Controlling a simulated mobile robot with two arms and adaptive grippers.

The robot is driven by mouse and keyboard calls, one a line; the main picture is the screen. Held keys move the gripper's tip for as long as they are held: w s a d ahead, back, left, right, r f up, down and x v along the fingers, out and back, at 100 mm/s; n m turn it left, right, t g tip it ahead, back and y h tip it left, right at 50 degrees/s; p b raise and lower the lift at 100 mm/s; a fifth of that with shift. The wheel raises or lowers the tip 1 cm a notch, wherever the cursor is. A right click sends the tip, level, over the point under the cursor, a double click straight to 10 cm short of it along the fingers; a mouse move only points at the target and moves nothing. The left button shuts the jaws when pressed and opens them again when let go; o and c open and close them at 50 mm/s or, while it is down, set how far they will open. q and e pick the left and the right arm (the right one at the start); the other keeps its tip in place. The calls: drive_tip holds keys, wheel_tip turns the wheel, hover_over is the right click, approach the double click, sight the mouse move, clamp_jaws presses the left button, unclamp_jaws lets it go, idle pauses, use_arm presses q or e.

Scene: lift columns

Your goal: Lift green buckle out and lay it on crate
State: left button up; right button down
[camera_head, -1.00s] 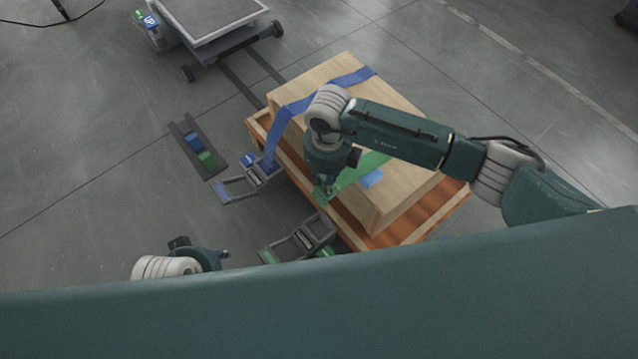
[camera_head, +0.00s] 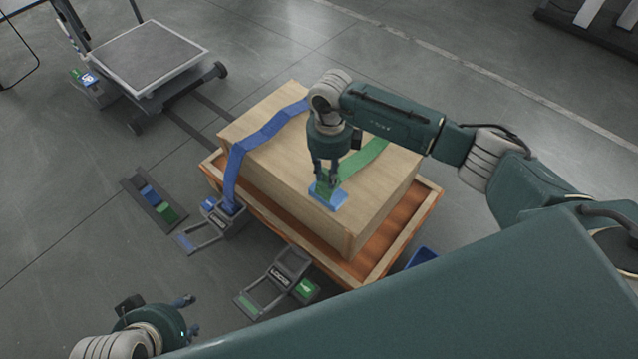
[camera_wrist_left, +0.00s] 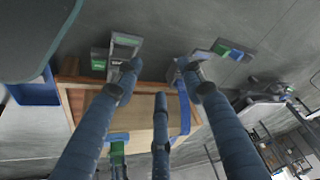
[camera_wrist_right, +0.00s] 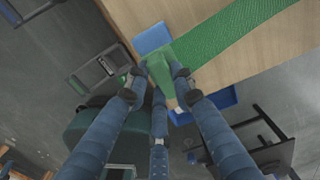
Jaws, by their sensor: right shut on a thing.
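My right gripper (camera_head: 326,182) is shut on the green buckle (camera_head: 325,190) at the end of the green strap (camera_head: 365,155). It holds the buckle over the blue pad (camera_head: 334,203) on top of the wooden crate (camera_head: 270,165). I cannot tell whether the buckle touches the pad. In the right wrist view the green buckle (camera_wrist_right: 160,70) is between the fingers, beside the blue pad (camera_wrist_right: 152,38). My left gripper (camera_head: 188,315) is open and empty, low at the near left. Its spread fingers show in the left wrist view (camera_wrist_left: 160,85).
The crate sits on an orange-brown pallet (camera_head: 395,245). A blue strap (camera_head: 245,145) crosses it to a ratchet (camera_head: 215,220); a green-marked ratchet (camera_head: 275,285) lies in front. A coloured block tray (camera_head: 150,200), blue bin (camera_head: 421,257) and platform cart (camera_head: 150,58) stand on the floor.

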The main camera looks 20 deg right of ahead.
use_arm(q)
drive_tip(key=w+d+r+t+h+b, duration=0.1)
drive_tip(key=w+d+r+t+b, duration=0.15)
drive_tip(key=w+r+t, duration=0.35)
drive_tip(key=w+d+r+t+h+b, duration=0.1)
drive_tip(key=w+d+r+t, duration=0.2)
drive_tip(key=w, duration=0.6)
use_arm(e)
drive_tip(key=shift+w+d+f+b, duration=0.5)
drive_tip(key=shift+w+d, duration=0.4)
drive_tip(key=shift+d, duration=0.55)
drive_tip(key=shift+w+d+f+b, duration=0.55)
drive_tip(key=shift+w+d, duration=0.3)
drive_tip(key=shift+d, duration=0.65)
drive_tip(key=shift+w+d+f+b, duration=0.35)
drive_tip(key=shift+w+d+b, duration=0.4)
drive_tip(key=shift+d, duration=0.7)
use_arm(q)
wheel_tip(320, 180, up, 23)
drive_tip(key=d+m+t+h, duration=0.1)
drive_tip(key=d+t+h, duration=0.1)
drive_tip(key=t, duration=0.7)
drive_tip(key=shift+s+d+t+h, duration=0.2)
drive_tip(key=shift+t+h, duration=0.2)
drive_tip(key=shift+h, duration=0.5)
use_arm(e)
drive_tip(key=shift+w+f, duration=0.15)
drive_tip(key=shift+f, duration=0.05)
drive_tip(key=shift+f, duration=0.1)
